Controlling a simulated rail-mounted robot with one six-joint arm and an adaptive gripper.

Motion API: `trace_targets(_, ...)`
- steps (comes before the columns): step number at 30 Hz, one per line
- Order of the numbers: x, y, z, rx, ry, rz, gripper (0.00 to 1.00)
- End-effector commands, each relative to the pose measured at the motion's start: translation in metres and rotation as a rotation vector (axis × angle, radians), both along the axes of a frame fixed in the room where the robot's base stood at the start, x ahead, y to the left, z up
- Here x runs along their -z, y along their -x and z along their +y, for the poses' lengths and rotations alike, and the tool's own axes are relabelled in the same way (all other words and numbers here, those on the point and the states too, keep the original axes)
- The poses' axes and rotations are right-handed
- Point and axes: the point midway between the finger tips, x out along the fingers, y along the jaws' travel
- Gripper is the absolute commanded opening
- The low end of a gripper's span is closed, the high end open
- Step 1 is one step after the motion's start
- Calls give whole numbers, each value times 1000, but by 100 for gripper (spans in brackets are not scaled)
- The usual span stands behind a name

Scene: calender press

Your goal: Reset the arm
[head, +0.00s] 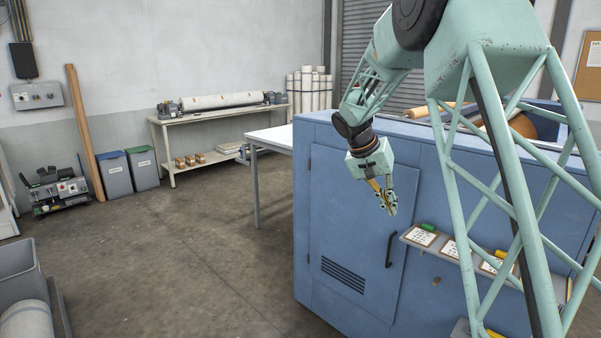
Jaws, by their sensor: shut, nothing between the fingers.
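My gripper (389,208) hangs at the end of my pale green arm, right of the picture's middle. It points downward in front of the blue machine cabinet (335,235). Its yellow and green fingers are shut, with nothing held between them. The arm comes down from the upper right, bent at the elbow and wrist. The gripper is above and to the left of a small shelf (418,243) on the cabinet. I cannot tell how far it is from the cabinet face.
The shelf bears several cards and a green-yellow item (428,228). A black door handle (390,250) is below the gripper. A white table (270,138) stands behind the cabinet, a workbench (190,119) at the back wall. A grey bin (18,270) is front left. The middle floor is clear.

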Motion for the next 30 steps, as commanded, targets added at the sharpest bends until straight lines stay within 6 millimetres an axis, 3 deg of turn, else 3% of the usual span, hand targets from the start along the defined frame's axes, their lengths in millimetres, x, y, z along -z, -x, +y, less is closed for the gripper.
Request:
trace_targets(12,-55,67,3,-45,-51,11,0)
trace_targets(30,-114,172,11,-115,-122,19,0)
